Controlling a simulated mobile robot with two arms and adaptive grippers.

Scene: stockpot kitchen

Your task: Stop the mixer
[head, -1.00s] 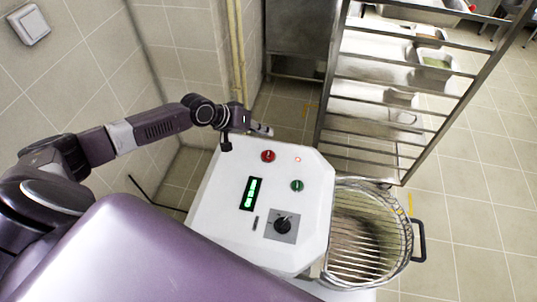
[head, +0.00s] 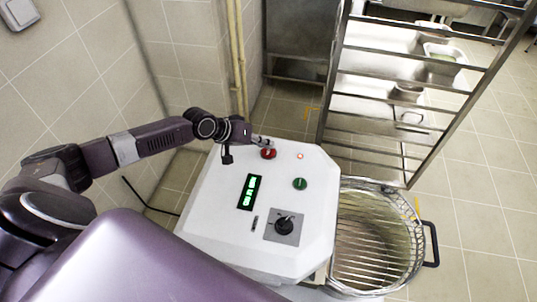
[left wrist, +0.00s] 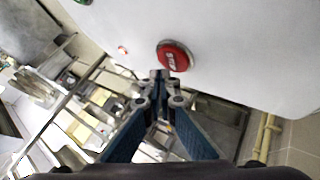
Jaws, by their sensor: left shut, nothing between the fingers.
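The mixer's white control housing (head: 215,215) fills the middle of the head view. Its red stop button (head: 268,154) sits near the far edge, beside a small lit red lamp (head: 300,156). A green button (head: 300,184), a lit green display (head: 250,192) and a black dial (head: 284,226) are on the same panel. My left gripper (head: 268,142) is shut and empty, its tips at the far side of the red button. In the left wrist view the red button (left wrist: 174,56) shows just beyond the shut fingertips (left wrist: 160,75). Whether they touch it I cannot tell. My right gripper is not in view.
The mixer bowl with its wire guard (head: 375,240) is right of the housing. A metal rack (head: 335,90) stands behind it, with containers (head: 445,60) beyond. A tiled wall (head: 80,70) with yellow pipes (head: 236,60) is at the left. Floor at the right is clear.

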